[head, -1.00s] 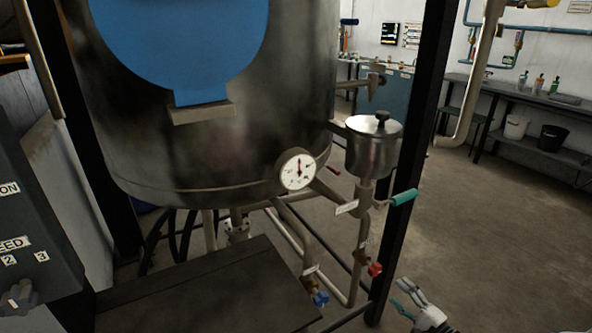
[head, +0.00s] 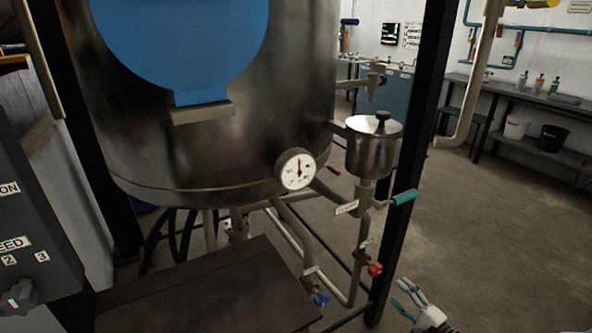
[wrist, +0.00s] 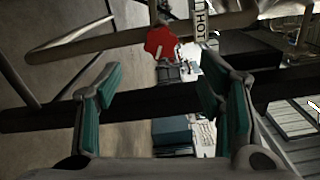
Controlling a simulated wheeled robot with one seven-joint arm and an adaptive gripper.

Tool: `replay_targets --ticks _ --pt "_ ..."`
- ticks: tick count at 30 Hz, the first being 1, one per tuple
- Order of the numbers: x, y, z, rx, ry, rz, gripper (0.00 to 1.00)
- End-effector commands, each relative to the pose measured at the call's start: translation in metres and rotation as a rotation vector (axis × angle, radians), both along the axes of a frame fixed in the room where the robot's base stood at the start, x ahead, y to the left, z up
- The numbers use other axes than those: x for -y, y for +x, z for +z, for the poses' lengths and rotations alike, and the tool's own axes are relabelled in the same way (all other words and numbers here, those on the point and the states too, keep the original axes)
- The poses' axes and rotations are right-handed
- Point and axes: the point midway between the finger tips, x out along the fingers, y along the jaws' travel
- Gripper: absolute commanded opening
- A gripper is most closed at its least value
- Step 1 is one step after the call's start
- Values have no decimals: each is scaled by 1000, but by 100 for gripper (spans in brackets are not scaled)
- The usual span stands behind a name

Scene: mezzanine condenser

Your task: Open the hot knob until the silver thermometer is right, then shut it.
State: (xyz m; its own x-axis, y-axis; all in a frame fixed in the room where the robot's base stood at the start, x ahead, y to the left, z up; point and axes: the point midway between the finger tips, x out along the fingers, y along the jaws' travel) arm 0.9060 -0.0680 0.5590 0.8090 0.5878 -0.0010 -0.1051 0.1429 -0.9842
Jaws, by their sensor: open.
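The red hot knob (head: 375,269) sits on a pipe under the tank, right of the blue knob (head: 320,299). In the wrist view the red knob (wrist: 160,42) shows ahead of my fingers, with a HOT label (wrist: 202,22) beside it. The thermometer (head: 296,170) is a round white dial in a silver rim low on the tank; its needle points about straight up, and its figures are too small to read. My gripper (head: 407,298) is open and empty, to the lower right of the red knob and apart from it. Its teal-padded fingers (wrist: 160,88) show in the wrist view.
A black post (head: 408,165) stands between the pipes and the open floor. A teal-handled lever (head: 404,197) sticks out below a small metal pot (head: 373,150). A dark platform (head: 210,290) lies below the tank. The floor to the right (head: 480,230) is clear.

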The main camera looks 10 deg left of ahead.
Motion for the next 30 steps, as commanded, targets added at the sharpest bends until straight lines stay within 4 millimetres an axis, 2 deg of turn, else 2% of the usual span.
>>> replay_targets --ticks 22,26,30 --pt "-1 0 -1 -16 23 5 62" --pt "-5 -2 -3 -106 148 22 62" --pt "-9 -7 -7 -294 393 42 62"
